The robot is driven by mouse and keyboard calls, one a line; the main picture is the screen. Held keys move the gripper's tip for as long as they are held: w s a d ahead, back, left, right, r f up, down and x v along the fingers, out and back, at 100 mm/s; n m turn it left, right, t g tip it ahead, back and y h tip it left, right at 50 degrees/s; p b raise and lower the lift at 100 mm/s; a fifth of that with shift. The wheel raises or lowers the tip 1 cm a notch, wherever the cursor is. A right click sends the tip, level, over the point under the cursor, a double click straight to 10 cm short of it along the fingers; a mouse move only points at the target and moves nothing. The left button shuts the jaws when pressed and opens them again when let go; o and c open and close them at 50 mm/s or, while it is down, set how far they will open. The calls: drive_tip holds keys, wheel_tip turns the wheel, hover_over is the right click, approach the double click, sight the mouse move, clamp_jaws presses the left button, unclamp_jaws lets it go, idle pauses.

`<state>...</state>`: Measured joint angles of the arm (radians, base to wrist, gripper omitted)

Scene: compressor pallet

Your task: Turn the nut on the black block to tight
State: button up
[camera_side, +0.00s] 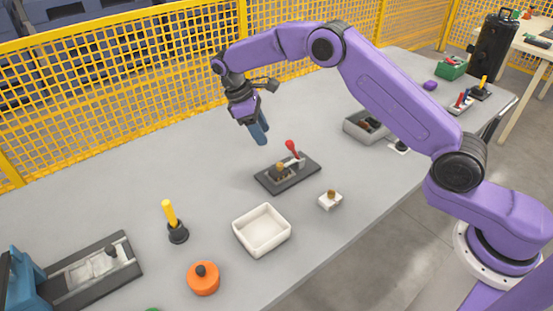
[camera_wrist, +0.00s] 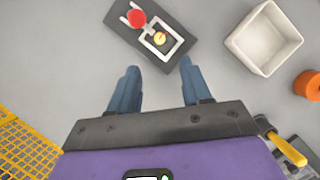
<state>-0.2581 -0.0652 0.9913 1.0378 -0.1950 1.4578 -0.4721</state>
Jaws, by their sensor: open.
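A dark flat block (camera_side: 287,173) lies on the grey table near the middle in the side view. It carries a brass-coloured nut (camera_side: 281,167) and a red-knobbed lever (camera_side: 292,147). In the wrist view the block (camera_wrist: 122,30) is at the top, with the nut (camera_wrist: 160,38) inside a pale square outline and the red knob (camera_wrist: 136,18) to its left. My gripper (camera_side: 262,138) is open and empty, above and behind the block in the side view. In the wrist view its blue fingers (camera_wrist: 158,68) point towards the nut, apart from it.
A white block with a brass top (camera_side: 330,199), a white open bin (camera_side: 262,231), an orange lidded pot (camera_side: 203,279) and a yellow-handled tool (camera_side: 172,220) stand nearby. A grey bin (camera_side: 366,127) is beyond. A yellow mesh fence (camera_side: 120,85) runs behind the table.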

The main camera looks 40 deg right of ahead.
sight(279, 164)
drive_tip(key=x, duration=1.1)
drive_tip(key=shift+s+f, duration=0.1)
clamp_jaws()
